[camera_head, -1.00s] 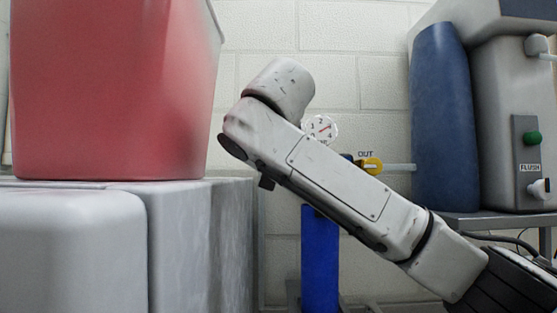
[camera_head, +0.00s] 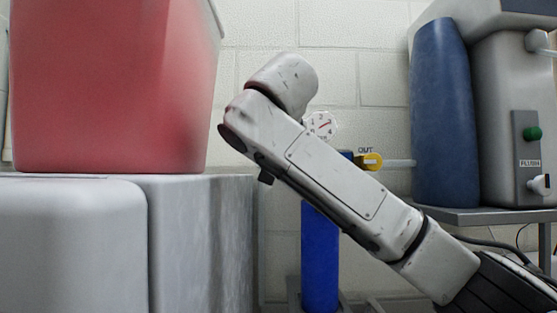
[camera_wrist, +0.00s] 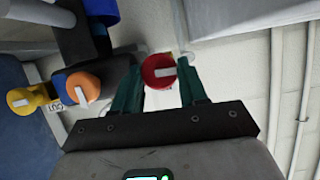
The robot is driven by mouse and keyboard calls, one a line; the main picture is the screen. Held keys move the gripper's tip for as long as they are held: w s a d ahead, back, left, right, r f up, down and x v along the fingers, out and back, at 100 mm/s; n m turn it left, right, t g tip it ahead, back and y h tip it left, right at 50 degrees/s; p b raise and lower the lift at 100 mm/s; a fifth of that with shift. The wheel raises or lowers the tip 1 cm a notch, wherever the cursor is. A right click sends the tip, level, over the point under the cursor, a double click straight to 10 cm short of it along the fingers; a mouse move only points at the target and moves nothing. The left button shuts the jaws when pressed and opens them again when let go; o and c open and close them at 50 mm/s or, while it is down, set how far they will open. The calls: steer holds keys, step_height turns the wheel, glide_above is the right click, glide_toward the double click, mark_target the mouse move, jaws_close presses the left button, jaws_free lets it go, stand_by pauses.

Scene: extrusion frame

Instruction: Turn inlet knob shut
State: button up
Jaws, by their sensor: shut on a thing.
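In the wrist view, a round red knob (camera_wrist: 158,72) with a pale bar across its face sits between the two green fingers of my gripper (camera_wrist: 161,78). My gripper is shut on this red knob. No readable inlet label shows beside it, but it is apart from the yellow knob marked OUT. The bar lies roughly level in the picture. In the head view my arm crosses the middle and hides the red knob and the gripper.
The yellow OUT knob (camera_wrist: 27,100) and an orange knob (camera_wrist: 84,87) stand left of my gripper. The head view shows a dial gauge (camera_head: 322,125), a blue cylinder (camera_head: 319,262), a red bin (camera_head: 112,90) and a machine with a green button (camera_head: 533,134).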

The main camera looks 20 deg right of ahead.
steer(key=shift+s+d+f+m+t+y+b, duration=0.15)
steer(key=shift+m+t+y+b, duration=0.7)
steer(key=shift+m, duration=1.3)
steer(key=shift+w+d+f+m+t+y+b, duration=0.2)
steer(key=shift+m+t+y+b, duration=0.6)
steer(key=shift+m, duration=1.4)
steer(key=shift+s+d+f+m+t+y+b, duration=0.2)
steer(key=shift+m+t+y+b, duration=0.6)
steer(key=shift+m, duration=1.35)
steer(key=shift+f, duration=0.1)
steer(key=o, duration=1)
steer(key=s+b, duration=0.1)
steer(key=s, duration=0.2)
steer(key=s+b, duration=0.1)
steer(key=s, duration=0.3)
steer(key=s+b, duration=0.1)
steer(key=s, duration=0.2)
steer(key=shift+s+d+b, duration=0.3)
steer(key=shift+s+d, duration=0.05)
steer(key=shift+s, duration=0.05)
